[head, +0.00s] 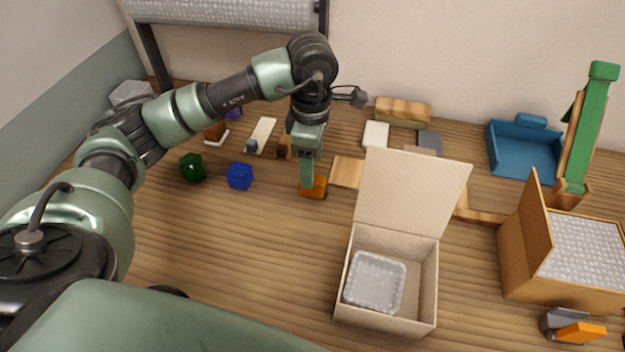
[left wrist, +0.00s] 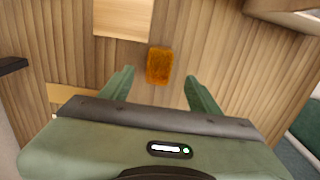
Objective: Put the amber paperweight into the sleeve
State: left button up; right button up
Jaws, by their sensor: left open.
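The amber paperweight (head: 318,187) is a small orange block on the wooden table, near the middle of the head view. In the left wrist view the paperweight (left wrist: 160,66) shows just beyond and between my finger tips. My left gripper (head: 306,183) points down over it, open and empty, and partly covers it in the head view. A clear, bubbly, open-topped pouch (head: 375,282) lies in the open cardboard box; it looks like the sleeve, though I cannot be sure. My right gripper is out of view.
The cardboard box (head: 386,320) has its lid raised. A green block (head: 193,168) and blue block (head: 239,176) stand left of my gripper. A blue tray (head: 525,160), a bubble-wrap-filled box (head: 550,272) and a tape dispenser (head: 575,332) are at right.

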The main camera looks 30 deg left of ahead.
pick_arm(q)
notch_tip(320, 180, down, 3)
jog(key=shift+f+p, duration=0.2)
jog(key=shift+p, duration=0.55)
jog(key=shift+w+f, duration=0.1)
jog(key=shift+f, duration=1.25)
jog(key=shift+d, duration=0.1)
jog(key=c, duration=1.3)
grip_shut()
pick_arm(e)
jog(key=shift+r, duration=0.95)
pick_arm(q)
jog(key=shift+r, duration=0.1)
